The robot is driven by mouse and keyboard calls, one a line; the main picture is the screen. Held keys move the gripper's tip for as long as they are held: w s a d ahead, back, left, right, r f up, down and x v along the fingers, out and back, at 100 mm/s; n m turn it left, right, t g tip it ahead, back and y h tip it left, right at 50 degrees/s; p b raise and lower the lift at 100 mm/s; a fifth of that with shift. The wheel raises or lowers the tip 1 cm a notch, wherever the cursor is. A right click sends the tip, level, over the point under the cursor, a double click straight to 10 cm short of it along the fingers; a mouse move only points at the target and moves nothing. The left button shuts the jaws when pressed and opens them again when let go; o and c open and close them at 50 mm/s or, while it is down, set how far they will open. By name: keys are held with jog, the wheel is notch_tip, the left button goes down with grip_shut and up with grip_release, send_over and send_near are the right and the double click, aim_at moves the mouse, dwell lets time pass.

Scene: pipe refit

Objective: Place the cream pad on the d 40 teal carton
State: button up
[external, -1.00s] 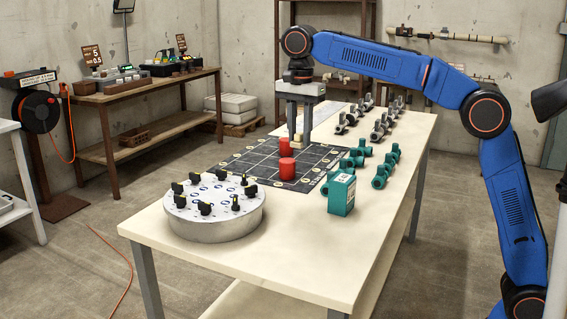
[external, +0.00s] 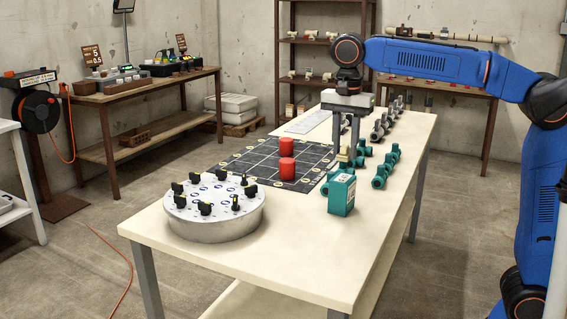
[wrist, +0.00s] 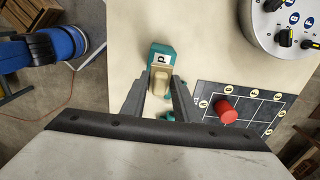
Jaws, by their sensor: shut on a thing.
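My gripper (external: 346,158) is shut on the cream pad (wrist: 159,82) and holds it above the table. The pad shows only as a small pale patch between the fingers in the external view (external: 341,155). In the external view my gripper is above and behind the carton. In the wrist view the carton (wrist: 162,50) shows just beyond the pad, partly overlapped by it. The carton's lettering is too small to read surely.
Teal pipe fittings (external: 380,178) lie behind the carton, with grey fittings (external: 381,124) farther back. Red cylinders (external: 287,168) stand on the dark gridded mat (external: 248,162) to the left. A round grey stand (external: 214,220) with black knobs is at front left. The table's front right is clear.

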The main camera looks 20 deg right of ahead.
aim_at(343, 178)
jog(key=shift+f, duration=2.65)
jog(key=shift+f, duration=0.1)
jog(key=o, duration=1)
notch_tip(343, 178, up, 12)
jog(key=shift+r, duration=0.15)
